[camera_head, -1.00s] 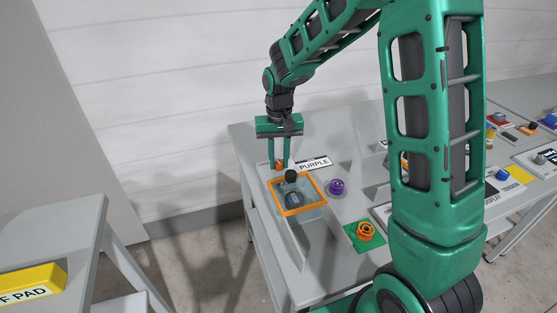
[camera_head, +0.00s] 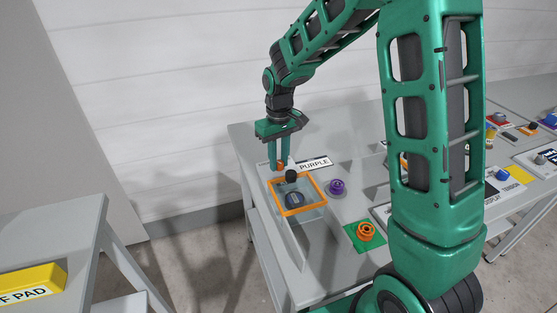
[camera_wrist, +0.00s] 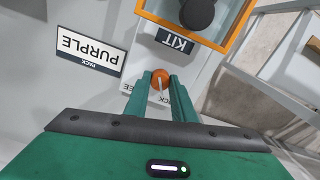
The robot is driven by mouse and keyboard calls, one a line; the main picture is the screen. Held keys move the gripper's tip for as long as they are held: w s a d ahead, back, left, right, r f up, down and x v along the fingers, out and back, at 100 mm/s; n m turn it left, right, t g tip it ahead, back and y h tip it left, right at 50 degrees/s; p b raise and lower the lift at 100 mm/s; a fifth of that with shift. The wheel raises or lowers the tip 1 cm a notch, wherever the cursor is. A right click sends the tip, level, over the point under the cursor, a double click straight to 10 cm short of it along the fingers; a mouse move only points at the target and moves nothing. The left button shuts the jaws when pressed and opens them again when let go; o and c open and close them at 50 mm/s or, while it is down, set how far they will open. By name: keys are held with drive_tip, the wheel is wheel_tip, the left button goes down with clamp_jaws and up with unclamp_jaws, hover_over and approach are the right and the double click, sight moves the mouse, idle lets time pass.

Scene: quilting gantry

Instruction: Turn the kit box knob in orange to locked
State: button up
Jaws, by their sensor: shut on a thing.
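The orange knob (camera_head: 280,167) stands at the back edge of the bench by the kit box. It also shows in the wrist view (camera_wrist: 160,78), with a pale pointer line on its top. My gripper (camera_head: 279,162) points down with its two green fingers shut on the knob, one on each side. The kit box (camera_head: 306,209) has an orange rim and a clear lid with a black handle (camera_head: 291,176). A KIT label (camera_wrist: 175,41) lies beside its rim. Small lettering by the knob is partly hidden by my fingers; "REE" is readable.
A PURPLE sign (camera_head: 314,164) stands just right of the knob. A purple knob (camera_head: 337,187) and an orange ring-shaped part on a green plate (camera_head: 365,232) lie to the right. Bare bench lies in front of the box.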

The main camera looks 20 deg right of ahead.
sight(279, 162)
drive_tip(key=shift+w, duration=0.1)
clamp_jaws()
drive_tip(key=o, duration=1.1)
unclamp_jaws()
drive_tip(key=shift+c, duration=0.2)
drive_tip(key=shift+r, duration=0.1)
wheel_tip(279, 162, up, 11)
drive_tip(key=shift+f, duration=0.2)
drive_tip(key=shift+d, duration=0.1)
drive_tip(key=s+d+r+m, duration=0.2)
drive_tip(key=s+d, duration=0.5)
drive_tip(key=d, duration=0.1)
drive_tip(key=s+d+f+m, duration=0.1)
drive_tip(key=s+d+m, duration=0.2)
drive_tip(key=s, duration=1)
drive_tip(key=s+d+f+m, duration=0.1)
drive_tip(key=s+d+m, duration=0.3)
drive_tip(key=s, duration=0.9)
drive_tip(key=shift+s+d, duration=0.3)
drive_tip(key=shift+d, duration=0.8)
